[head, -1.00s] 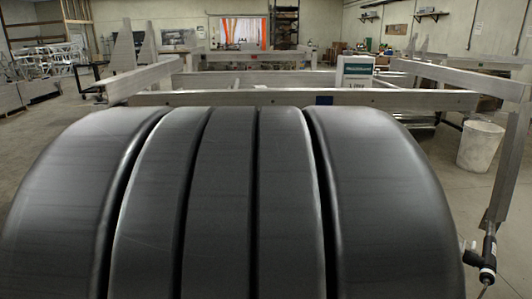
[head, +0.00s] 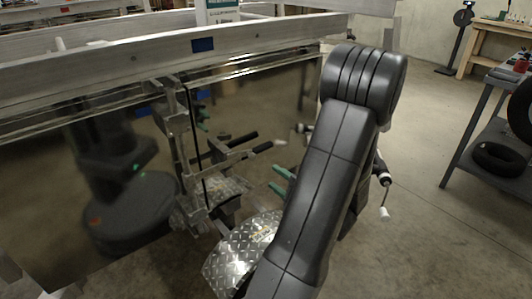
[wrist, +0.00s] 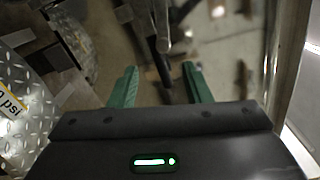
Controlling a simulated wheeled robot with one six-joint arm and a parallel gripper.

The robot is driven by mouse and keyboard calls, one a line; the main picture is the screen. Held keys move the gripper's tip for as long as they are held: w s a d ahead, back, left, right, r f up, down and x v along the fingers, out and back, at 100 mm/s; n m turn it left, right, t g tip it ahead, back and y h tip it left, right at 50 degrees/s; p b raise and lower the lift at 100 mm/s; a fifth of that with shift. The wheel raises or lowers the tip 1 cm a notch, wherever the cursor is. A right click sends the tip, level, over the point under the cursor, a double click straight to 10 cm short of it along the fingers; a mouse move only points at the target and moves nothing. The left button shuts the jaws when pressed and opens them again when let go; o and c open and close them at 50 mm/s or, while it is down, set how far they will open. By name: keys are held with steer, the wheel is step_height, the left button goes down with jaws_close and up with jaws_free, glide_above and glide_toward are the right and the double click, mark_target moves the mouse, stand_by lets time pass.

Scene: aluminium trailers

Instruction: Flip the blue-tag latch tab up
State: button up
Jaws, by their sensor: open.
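I cannot make out the latch tab for certain. My gripper (head: 283,180) reaches left from my dark arm, beside a metal upright with black-gripped handles (head: 237,140). In the wrist view my gripper (wrist: 160,86) has its two green fingers wide apart. A dark rod (wrist: 166,82) shows between and beyond them; I cannot tell whether it is near enough to touch. Nothing is held.
A diamond-plate piece (head: 236,250) lies below my gripper, and it shows at the left in the wrist view (wrist: 18,100). A shiny dark panel (head: 60,215) stands under the rail. A shelf (head: 458,160) with tyres is at the right. Floor between is clear.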

mark_target(253, 158)
steer(key=x, duration=0.9)
steer(key=d+x, duration=0.1)
steer(key=x, duration=0.3)
steer(key=shift+w+a+r, duration=0.1)
steer(key=shift+w+a, duration=0.15)
steer(key=shift+w, duration=0.4)
steer(key=shift+c, duration=0.4)
jaws_close()
